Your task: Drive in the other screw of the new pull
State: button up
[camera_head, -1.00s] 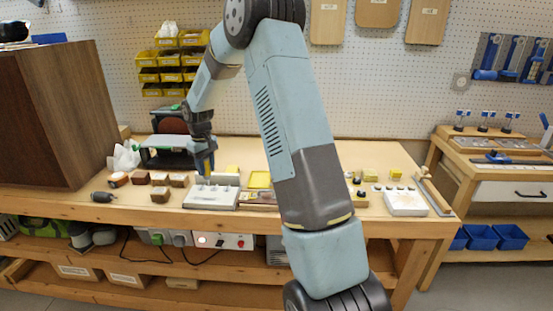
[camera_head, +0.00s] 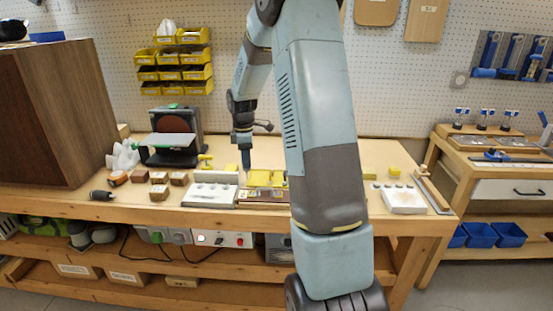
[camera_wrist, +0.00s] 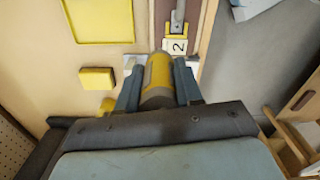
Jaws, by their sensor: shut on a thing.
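My gripper (camera_wrist: 156,92) is shut on a yellow and grey cylindrical tool (camera_wrist: 158,70), apparently the screwdriver. The tool stands between the fingers and its working end is hidden. In the head view my gripper (camera_head: 246,162) points down over the bench, just behind the yellow trays; the tool is hard to make out there. In the wrist view a pale metal edge shows around the tool's far end, beside a tag marked 2 (camera_wrist: 175,46). A grey metal piece (camera_wrist: 178,20) lies on a brown strip beyond the tag. I cannot make out the new pull or its screws.
A yellow tray (camera_wrist: 98,18) and a yellow block (camera_wrist: 97,79) lie left of the tool. A sander (camera_head: 172,138) stands behind.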

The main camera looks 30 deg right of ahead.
jog(key=s+d+r+n, duration=0.2)
jog(key=s+d+n, duration=0.5)
jog(key=s+n, duration=0.15)
send_over(277, 192)
jog(key=shift+w+d+f, duration=0.1)
jog(key=shift+f, duration=2.45)
jog(key=shift+f, duration=0.6)
dwell(1.4)
jog(key=shift+r, duration=0.1)
jog(key=shift+r, duration=2.9)
